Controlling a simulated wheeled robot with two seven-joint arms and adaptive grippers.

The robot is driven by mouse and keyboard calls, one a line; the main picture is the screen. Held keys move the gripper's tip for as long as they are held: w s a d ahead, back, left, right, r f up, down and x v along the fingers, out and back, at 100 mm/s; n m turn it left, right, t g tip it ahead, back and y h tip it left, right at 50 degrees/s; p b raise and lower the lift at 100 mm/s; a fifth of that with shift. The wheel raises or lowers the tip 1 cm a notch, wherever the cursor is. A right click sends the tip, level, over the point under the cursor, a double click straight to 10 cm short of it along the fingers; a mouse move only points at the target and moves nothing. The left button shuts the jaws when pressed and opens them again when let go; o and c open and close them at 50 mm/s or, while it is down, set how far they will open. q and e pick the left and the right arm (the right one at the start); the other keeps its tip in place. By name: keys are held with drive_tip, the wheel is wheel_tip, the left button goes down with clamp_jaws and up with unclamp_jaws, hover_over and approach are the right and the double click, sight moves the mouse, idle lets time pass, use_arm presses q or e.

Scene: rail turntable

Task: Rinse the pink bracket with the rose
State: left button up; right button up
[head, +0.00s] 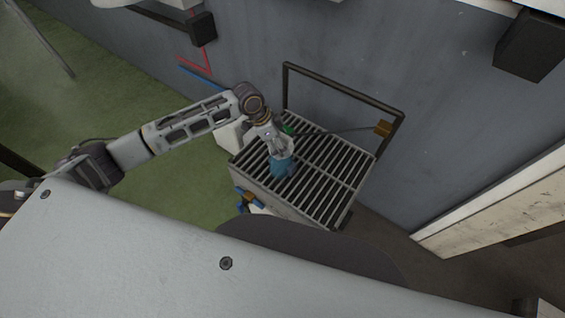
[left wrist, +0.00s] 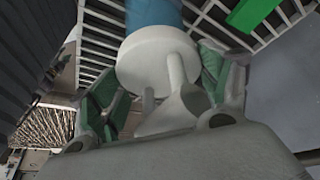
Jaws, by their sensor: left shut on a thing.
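My left gripper (head: 277,146) is over the slatted grate (head: 335,172), pointing down. In the left wrist view its green-padded fingers (left wrist: 165,100) are on either side of a pale stem and are shut on the rose (left wrist: 157,56), a pale round head. A blue column (head: 283,166) runs from the rose's face down towards the grate; it also shows in the left wrist view (left wrist: 153,14). I cannot tell for certain that it is water. No pink bracket shows; it may be hidden under the column or the gripper. My right gripper is out of view.
A bright green piece (left wrist: 252,12) lies by the grate slats, close to the gripper. A dark frame (head: 345,92) rises behind the grate, with a brown block (head: 383,128) and a thin dark line towards my gripper. A blue-handled fitting (head: 247,199) is at the near left.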

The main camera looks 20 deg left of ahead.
use_arm(q)
drive_tip(key=shift+w+a, duration=0.3)
drive_tip(key=shift+a, duration=0.65)
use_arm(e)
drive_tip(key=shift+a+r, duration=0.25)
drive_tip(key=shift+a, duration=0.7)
use_arm(q)
drive_tip(key=shift+w+a, duration=0.1)
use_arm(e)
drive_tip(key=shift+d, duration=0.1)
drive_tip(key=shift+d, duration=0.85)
use_arm(q)
drive_tip(key=shift+p, duration=0.3)
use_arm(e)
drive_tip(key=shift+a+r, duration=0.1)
